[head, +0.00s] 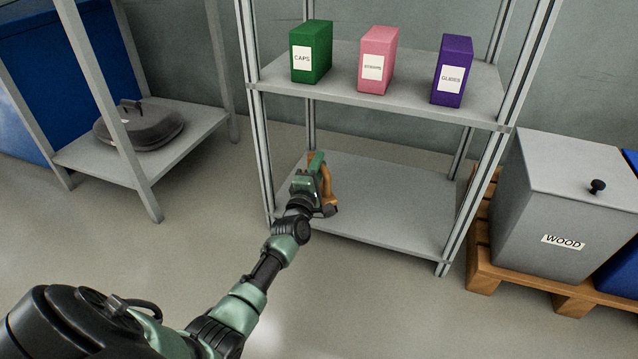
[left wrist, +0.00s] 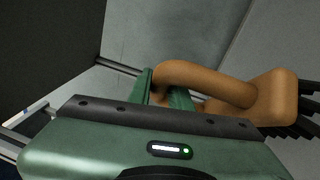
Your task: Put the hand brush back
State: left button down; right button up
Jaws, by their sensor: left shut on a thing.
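The hand brush (head: 326,185) is orange-brown with a curved handle and dark bristles. My left gripper (head: 315,168) is shut on its handle, in front of the metal shelf unit and over the left part of the lower shelf (head: 390,200). In the left wrist view the brush (left wrist: 215,82) shows its handle between the green fingers of my gripper (left wrist: 165,90), with its block and dark bristles to the right. I cannot tell whether the brush touches the shelf. My right gripper is in neither view.
The upper shelf (head: 415,88) holds a green box (head: 311,50), a pink box (head: 378,60) and a purple box (head: 452,70). The rest of the lower shelf is bare. A grey WOOD bin (head: 565,210) stands on a pallet (head: 485,270) at right. A rack with a dark lidded object (head: 140,125) stands at left.

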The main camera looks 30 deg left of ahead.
aim_at(328, 196)
pick_arm(q)
notch_tip(328, 196, down, 4)
jog(key=b, duration=0.3)
jog(key=shift+f, duration=0.1)
jog(key=c, duration=1.3)
grip_release()
jog(key=shift+f, duration=0.1)
